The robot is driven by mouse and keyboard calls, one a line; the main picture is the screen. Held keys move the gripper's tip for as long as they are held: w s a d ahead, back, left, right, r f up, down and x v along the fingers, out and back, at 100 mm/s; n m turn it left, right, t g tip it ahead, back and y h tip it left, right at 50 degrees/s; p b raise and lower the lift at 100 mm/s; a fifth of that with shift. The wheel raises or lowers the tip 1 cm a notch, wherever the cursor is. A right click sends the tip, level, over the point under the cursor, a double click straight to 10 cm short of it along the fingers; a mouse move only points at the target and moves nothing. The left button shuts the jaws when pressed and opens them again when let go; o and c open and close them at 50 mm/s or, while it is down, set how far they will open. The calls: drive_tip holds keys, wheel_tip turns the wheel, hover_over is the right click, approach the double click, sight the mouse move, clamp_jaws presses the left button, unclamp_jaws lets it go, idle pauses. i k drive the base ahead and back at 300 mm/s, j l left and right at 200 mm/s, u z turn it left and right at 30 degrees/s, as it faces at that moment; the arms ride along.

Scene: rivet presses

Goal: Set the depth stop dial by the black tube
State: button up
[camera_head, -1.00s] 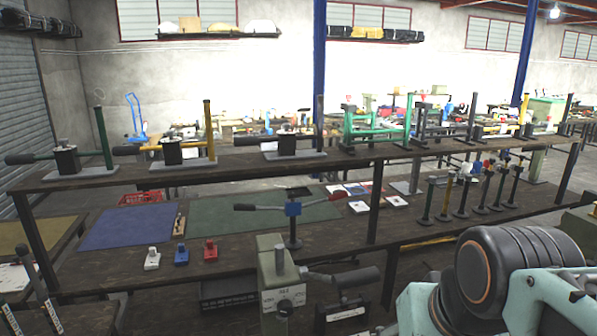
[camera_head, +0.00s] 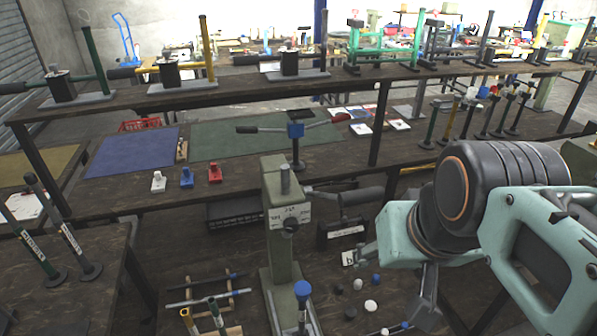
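A grey-green press (camera_head: 283,200) stands in the middle on the near bench. It has a white marked plate (camera_head: 290,213) with a dark round knob on its front, likely the depth stop dial; its marks are too small to read. A black upright tube (camera_head: 323,42) stands on a plate with a black block on the upper shelf. Similar units there have a green tube (camera_head: 94,55) and a yellow tube (camera_head: 208,45). My gripper (camera_head: 425,295) is at the lower right, right of the press and apart from it. Its fingers are not clear enough to judge.
A black handle (camera_head: 355,197) sticks out right of the press. Blue and green mats lie on the lower shelf. Several upright coloured tools (camera_head: 432,125) stand at right. Small balls (camera_head: 370,305) and a rod rack (camera_head: 205,290) lie on the near bench.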

sight(291, 225)
drive_tip(key=k+l+u, duration=0.15)
drive_tip(key=l+u, duration=0.3)
drive_tip(key=k+l+u, duration=0.2)
drive_tip(key=u, duration=0.3)
drive_tip(key=k+j+z, duration=0.1)
drive_tip(key=j+z, duration=0.3)
drive_tip(key=j, duration=0.2)
